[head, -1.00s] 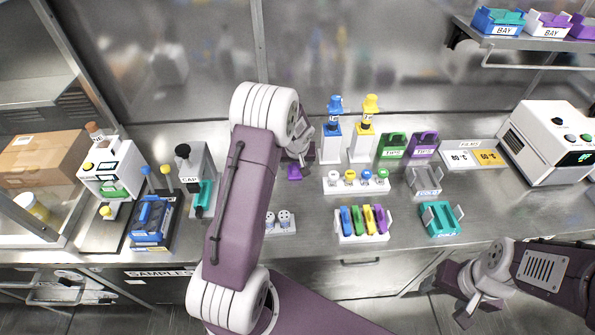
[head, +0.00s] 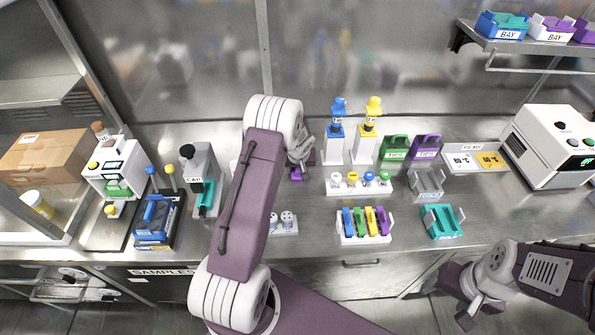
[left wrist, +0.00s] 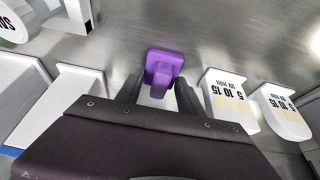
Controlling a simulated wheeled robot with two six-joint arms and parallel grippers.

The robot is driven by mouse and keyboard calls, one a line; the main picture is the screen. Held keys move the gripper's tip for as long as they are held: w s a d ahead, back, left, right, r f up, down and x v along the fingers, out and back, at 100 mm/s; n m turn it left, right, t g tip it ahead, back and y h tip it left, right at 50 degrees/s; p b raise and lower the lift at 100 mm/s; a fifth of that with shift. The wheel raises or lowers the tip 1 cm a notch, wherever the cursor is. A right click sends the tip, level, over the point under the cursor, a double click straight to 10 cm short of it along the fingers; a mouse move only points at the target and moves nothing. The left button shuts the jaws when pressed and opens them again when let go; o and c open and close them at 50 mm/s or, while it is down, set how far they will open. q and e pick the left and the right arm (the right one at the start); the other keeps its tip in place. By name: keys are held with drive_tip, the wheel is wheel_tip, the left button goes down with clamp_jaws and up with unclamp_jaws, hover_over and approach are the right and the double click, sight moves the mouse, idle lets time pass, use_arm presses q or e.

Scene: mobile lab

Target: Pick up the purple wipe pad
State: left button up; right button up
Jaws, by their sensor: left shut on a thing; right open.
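The purple wipe pad (head: 297,175) is at the left gripper's tip over the bench, left of the row of white holders in the head view. In the left wrist view the pad (left wrist: 164,69) sits between the two dark fingers, with a raised grip part on it. My left gripper (left wrist: 158,92) is shut on the pad. In the head view the left gripper (head: 300,165) is partly hidden by its own wrist. Whether the pad touches the bench cannot be told. My right gripper (head: 458,305) is open and empty, low at the right, in front of the bench.
Blue (head: 337,130) and yellow (head: 370,130) topped bottles stand just right of the left gripper. A grey capper device (head: 199,170) stands to the left.

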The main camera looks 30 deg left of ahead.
use_arm(q)
drive_tip(key=r, duration=0.4)
drive_tip(key=shift+d+r, duration=0.2)
drive_tip(key=shift+d, duration=0.05)
drive_tip(key=s+d+r+b, duration=0.2)
drive_tip(key=d+r, duration=0.4)
drive_tip(key=d, duration=0.5)
drive_tip(key=shift+r, duration=0.3)
drive_tip(key=shift+s, duration=0.1)
drive_tip(key=s+d+m+h, duration=0.2)
drive_tip(key=s+m, duration=0.4)
drive_tip(key=s, duration=0.5)
drive_tip(key=shift+s+d+f+t, duration=0.25)
drive_tip(key=shift+d+f+t, duration=0.1)
drive_tip(key=shift+d, duration=0.15)
